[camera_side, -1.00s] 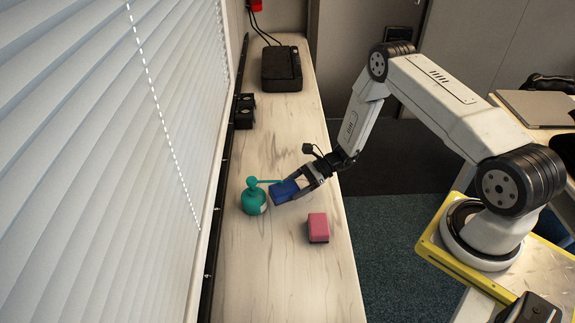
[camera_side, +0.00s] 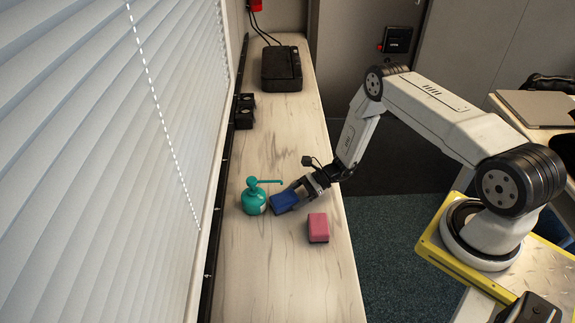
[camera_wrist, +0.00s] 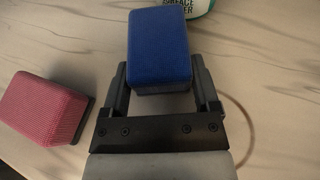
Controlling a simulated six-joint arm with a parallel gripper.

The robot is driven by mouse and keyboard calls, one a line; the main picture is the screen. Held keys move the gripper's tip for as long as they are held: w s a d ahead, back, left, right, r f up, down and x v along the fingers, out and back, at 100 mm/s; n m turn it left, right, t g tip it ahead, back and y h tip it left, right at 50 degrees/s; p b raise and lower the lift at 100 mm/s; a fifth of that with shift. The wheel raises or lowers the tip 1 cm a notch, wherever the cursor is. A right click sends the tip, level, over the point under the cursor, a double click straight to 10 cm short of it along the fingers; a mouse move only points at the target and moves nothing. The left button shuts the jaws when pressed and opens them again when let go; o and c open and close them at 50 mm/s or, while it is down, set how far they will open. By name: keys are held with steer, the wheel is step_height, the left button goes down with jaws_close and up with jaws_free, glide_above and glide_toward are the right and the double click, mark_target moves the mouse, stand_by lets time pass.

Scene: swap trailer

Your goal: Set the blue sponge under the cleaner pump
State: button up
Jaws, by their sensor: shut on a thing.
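The blue sponge (camera_side: 284,201) is gripped in my gripper (camera_side: 296,194), low over the bench top, just right of the teal cleaner pump bottle (camera_side: 254,201). I cannot tell whether its underside touches the bench. The pump's spout (camera_side: 268,182) points right, toward the space above the sponge's left end. In the wrist view the blue sponge (camera_wrist: 158,48) sits between the two fingers of my gripper (camera_wrist: 162,85). Only the lower part of the pump bottle (camera_wrist: 203,7) with its label shows there, beyond the sponge at the top edge.
A pink sponge (camera_side: 318,227) with a dark base rests on the bench (camera_side: 285,270) nearer the camera; it is at left in the wrist view (camera_wrist: 42,105). A black device (camera_side: 281,68) stands at the far end. Window blinds (camera_side: 120,160) border the left side.

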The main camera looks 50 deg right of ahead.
steer(key=o, duration=1.1)
steer(key=shift+f, duration=0.1)
steer(key=shift+c, duration=0.2)
steer(key=shift+d+r, duration=0.2)
steer(key=v, duration=1.1)
steer(key=shift+s+d+r, duration=0.1)
steer(key=shift+s+d, duration=0.1)
steer(key=shift+s, duration=0.05)
